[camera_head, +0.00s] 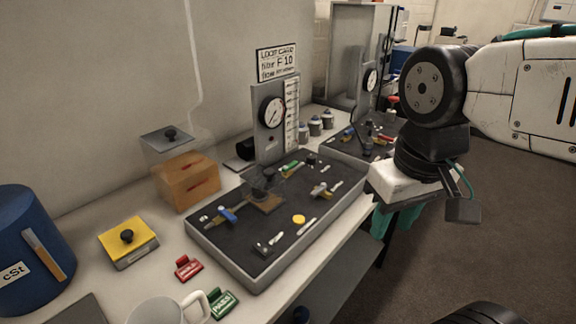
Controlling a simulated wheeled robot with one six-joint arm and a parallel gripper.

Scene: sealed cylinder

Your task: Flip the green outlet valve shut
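The green outlet valve (291,167) is a small green-handled lever near the far side of the dark panel in the near tray (228,267). It is small here, and I cannot tell whether it is open or shut. A blue-handled valve (227,213) is at the panel's left, and a metal fitting with a yellowish lever (320,190) is at its right. My gripper (402,192) hangs at the right, apart from the valve and near the tray's right edge in the picture. Its fingers are not clearly visible.
A gauge stand (270,118) with a sign rises behind the panel. A clear cylinder on a brown base (266,202) stands mid-panel. An orange box (187,181), yellow block (128,242), mug (168,308) and blue drum (30,240) are left. A second similar panel (350,150) lies behind.

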